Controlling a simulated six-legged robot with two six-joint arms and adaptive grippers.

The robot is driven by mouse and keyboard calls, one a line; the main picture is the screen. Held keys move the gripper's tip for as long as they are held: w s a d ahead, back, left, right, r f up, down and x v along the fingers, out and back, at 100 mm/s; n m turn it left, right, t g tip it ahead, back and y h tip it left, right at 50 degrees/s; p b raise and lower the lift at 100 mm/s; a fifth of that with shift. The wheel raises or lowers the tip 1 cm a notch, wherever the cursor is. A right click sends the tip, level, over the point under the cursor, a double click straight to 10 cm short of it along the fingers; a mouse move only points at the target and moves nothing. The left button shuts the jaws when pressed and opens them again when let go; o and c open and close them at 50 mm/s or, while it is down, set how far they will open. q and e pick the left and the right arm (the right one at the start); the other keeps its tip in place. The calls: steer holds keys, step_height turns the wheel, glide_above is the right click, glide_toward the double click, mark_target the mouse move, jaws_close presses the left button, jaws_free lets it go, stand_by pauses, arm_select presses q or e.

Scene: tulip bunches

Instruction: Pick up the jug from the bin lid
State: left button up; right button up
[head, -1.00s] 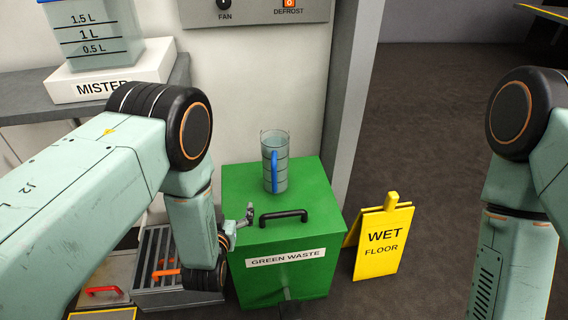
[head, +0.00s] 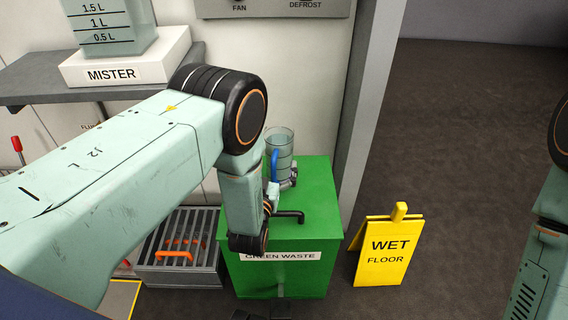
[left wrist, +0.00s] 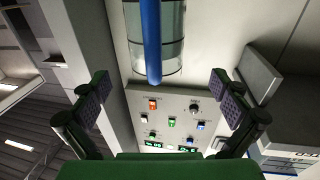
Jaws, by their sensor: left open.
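The clear jug (head: 286,145) with a blue handle stands upright on the green lid of the bin (head: 316,190) marked GREEN WASTE. It also shows at the top of the left wrist view (left wrist: 172,48), with its blue handle facing the camera. My left gripper (head: 280,187) is at the jug's near side, low by the handle, partly hidden by my left arm. In the left wrist view the fingers (left wrist: 161,93) are spread wide with nothing between the tips, and the jug is ahead of them. My right gripper is out of view.
A black lid handle (head: 289,216) is close to my left gripper. A yellow WET FLOOR sign (head: 388,250) stands right of the bin. A grey slatted crate (head: 178,270) is at its left. The wall panel (head: 270,9) is above.

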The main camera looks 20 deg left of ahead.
mark_target(277, 147)
arm_select(q)
steer(key=w+b, duration=0.3)
steer(key=w, duration=0.3)
steer(key=shift+w+a+f, duration=0.1)
steer(key=shift+w+a, duration=0.05)
steer(key=shift+w, duration=0.6)
steer(key=shift+c, duration=0.9)
steer(key=c, duration=1.6)
steer(key=shift+w+r, duration=0.1)
steer(key=shift+r, duration=0.15)
steer(key=shift+c, duration=0.5)
